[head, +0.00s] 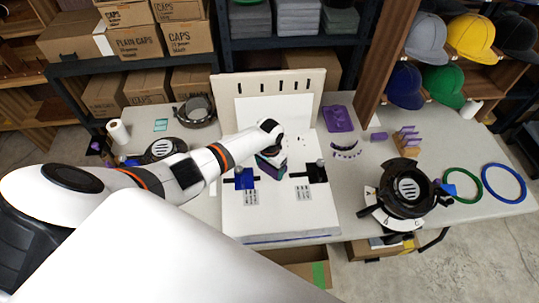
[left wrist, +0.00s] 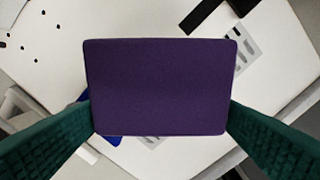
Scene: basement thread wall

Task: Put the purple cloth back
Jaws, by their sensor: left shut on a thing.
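My left gripper (head: 270,158) reaches in from the left over the white board on the table. It is shut on a purple, flat-faced rectangular thing, the purple cloth (left wrist: 160,85), with a green finger on each side in the left wrist view (left wrist: 160,120). The held cloth hides the middle of the board in that view. In the head view the gripper mostly covers it, and I cannot tell whether it touches the board. My right gripper is not in view.
The white board (head: 265,215) carries a blue piece (head: 245,179) and a black piece (head: 317,172). To the right are a purple tray-like object (head: 339,118), a round black device (head: 405,188), a green ring (head: 462,182) and a blue ring (head: 504,183). An upright beige panel (head: 310,82) stands behind.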

